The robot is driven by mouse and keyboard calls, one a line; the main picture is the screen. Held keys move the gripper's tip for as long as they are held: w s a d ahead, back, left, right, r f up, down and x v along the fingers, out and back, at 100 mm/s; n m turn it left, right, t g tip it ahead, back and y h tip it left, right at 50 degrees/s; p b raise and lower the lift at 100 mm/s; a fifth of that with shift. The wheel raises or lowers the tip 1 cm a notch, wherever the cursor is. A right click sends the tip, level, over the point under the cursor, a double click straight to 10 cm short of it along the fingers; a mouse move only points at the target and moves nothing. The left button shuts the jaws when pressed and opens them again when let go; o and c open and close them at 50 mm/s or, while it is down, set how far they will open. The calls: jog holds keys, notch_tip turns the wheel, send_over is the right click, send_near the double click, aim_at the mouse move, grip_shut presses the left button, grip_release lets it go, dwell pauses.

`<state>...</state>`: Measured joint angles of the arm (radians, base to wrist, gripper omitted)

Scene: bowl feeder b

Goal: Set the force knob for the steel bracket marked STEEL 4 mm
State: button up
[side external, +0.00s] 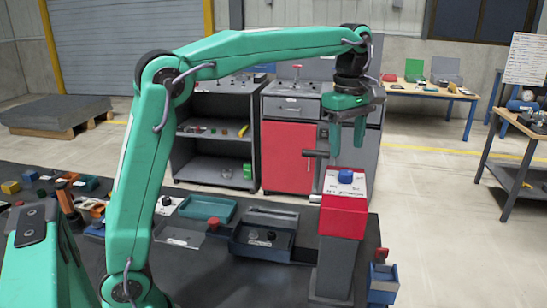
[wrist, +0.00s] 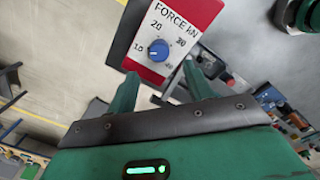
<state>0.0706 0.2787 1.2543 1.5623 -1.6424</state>
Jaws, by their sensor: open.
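The force knob (side external: 345,176) is blue and sits on the white sloped face of a red-headed unit (side external: 342,217) on a grey column. In the wrist view the knob (wrist: 158,49) is on a panel (wrist: 150,70) lettered FORCE kN, with numbers around it including 1.0 and 2.0. Its pale mark appears to point left, toward 1.0. My gripper (side external: 347,146) is open and empty above the knob, fingers pointing down, apart from it. The wrist view shows the two fingers (wrist: 161,78) spread below the knob. I cannot make out a bracket marked STEEL 4 mm.
A teal tray (side external: 208,208) and a dark blue-grey bin (side external: 262,240) lie on the dark table left of the unit.

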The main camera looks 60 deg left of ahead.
aim_at(345, 171)
jog(key=shift+w+f, duration=0.15)
jog(key=shift+f, duration=3.1)
jog(key=c, duration=1)
jog(key=shift+o, duration=0.2)
